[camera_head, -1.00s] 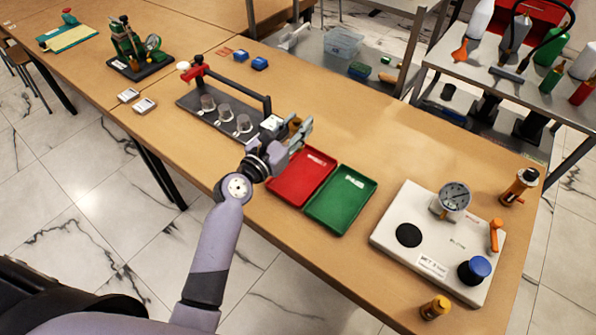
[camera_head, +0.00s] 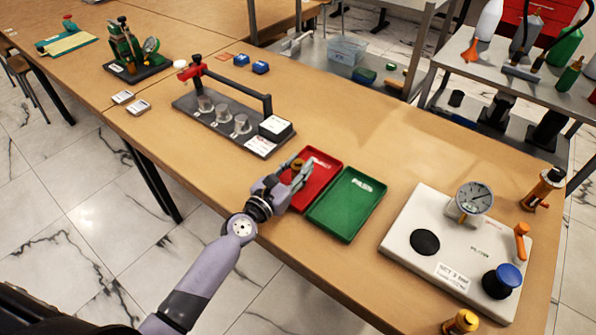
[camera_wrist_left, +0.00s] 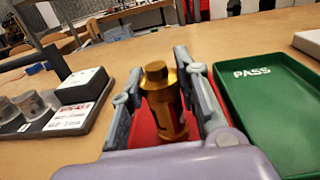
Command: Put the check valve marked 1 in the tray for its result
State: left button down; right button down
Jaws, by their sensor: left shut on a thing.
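My left gripper (camera_head: 292,181) is shut on a brass check valve (camera_wrist_left: 163,100), held upright between its fingers. Any mark on this valve cannot be read. In the head view the gripper is over the left part of the red tray (camera_head: 321,186), whose label is partly covered. The green tray (camera_head: 345,205), marked PASS, lies just right of the red one; it also shows in the left wrist view (camera_wrist_left: 262,75). Another brass valve (camera_head: 461,321) stands near the table's front edge, and one with an orange part (camera_head: 543,188) stands at the right. My right gripper is not in view.
A white test board (camera_head: 400,240) with a gauge (camera_head: 474,199), black disc, blue knob and orange lever lies right of the trays. A dark rack (camera_head: 190,103) with several clear cups and a red-topped post stands behind left. The table between rack and test board is clear at the back.

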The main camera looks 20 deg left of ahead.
pick_arm(q)
jog(key=shift+r, duration=0.1)
jog(key=c, duration=1.2)
grip_release()
jog(key=shift+s, duration=0.2)
jog(key=b+v, duration=0.2)
jog(key=v, duration=0.8)
jog(key=shift+s+a, duration=0.15)
jog(key=shift+s, duration=0.2)
jog(key=shift+s+a, duration=0.15)
jog(key=shift+s, duration=0.3)
